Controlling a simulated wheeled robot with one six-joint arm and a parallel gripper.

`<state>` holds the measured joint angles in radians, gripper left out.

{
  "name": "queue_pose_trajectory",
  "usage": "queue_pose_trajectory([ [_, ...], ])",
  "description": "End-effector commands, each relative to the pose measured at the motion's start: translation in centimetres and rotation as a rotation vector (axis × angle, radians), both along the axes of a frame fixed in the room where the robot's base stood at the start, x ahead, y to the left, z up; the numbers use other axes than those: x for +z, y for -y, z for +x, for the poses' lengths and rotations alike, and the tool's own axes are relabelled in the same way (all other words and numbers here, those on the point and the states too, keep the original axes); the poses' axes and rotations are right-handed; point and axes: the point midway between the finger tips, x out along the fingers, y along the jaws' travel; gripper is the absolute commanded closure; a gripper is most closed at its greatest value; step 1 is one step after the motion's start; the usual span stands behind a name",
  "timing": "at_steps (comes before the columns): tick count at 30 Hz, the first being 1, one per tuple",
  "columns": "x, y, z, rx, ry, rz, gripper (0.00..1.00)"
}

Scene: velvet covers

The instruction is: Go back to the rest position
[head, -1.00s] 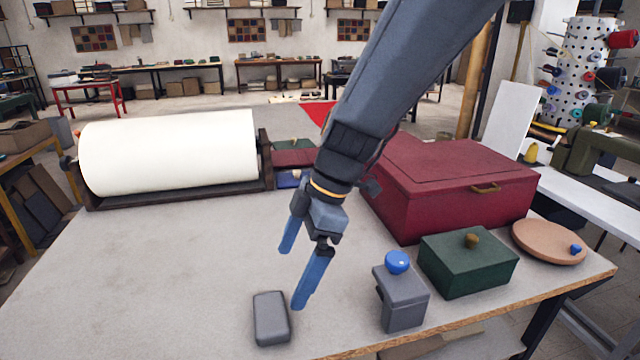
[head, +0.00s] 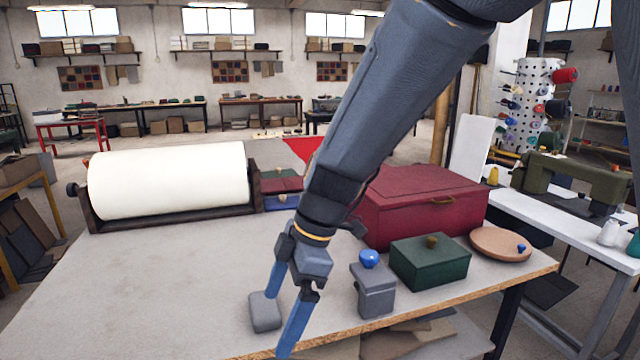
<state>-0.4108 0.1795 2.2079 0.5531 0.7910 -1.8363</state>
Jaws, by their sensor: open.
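My gripper (head: 283,308) hangs from my arm over the front of the table. Its two blue fingers are spread apart with nothing between them. A small grey rounded block (head: 265,312) lies on the table, seen just behind and left of the fingers. A grey box with a blue ball on top (head: 374,298) stands to the right of the gripper, apart from it. I cannot tell the exact height of the fingertips above the table.
The worktable (head: 150,290) holds a white roll (head: 168,181) on a dark stand, a large red box (head: 420,205), a green box with a knob (head: 430,265) and a round tan dish (head: 499,247). The table's left front is clear. A sewing machine (head: 570,183) stands on a white table at right.

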Motion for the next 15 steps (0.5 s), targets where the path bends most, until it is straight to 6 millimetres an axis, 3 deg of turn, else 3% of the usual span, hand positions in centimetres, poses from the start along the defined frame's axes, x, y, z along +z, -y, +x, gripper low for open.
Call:
queue_pose_trajectory([
  [8,-0.8,2.7,0.3,-0.163,-0.03,-0.055,0.0],
  [15,-1.9,6.7,0.5,-0.405,-0.065,-0.123,0.0],
])
